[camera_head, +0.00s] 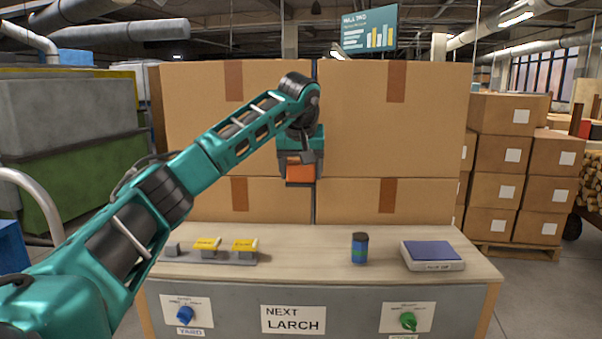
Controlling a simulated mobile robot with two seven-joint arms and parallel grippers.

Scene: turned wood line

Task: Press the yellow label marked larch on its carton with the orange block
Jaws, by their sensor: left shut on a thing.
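My left gripper (301,180) is shut on the orange block (300,171) and holds it up in front of the stacked cartons, near the gap between the left and right columns. I cannot tell whether the block touches a carton. Two yellow labels (207,244) (244,244) rest on a grey holder (232,261) on the bench; their print is too small to read. A bare grey block (173,249) stands at the holder's left end. No yellow label shows on the upper left carton (200,100) or upper right carton (430,120). My right gripper is out of view.
Smaller cartons (503,150) stand behind right.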

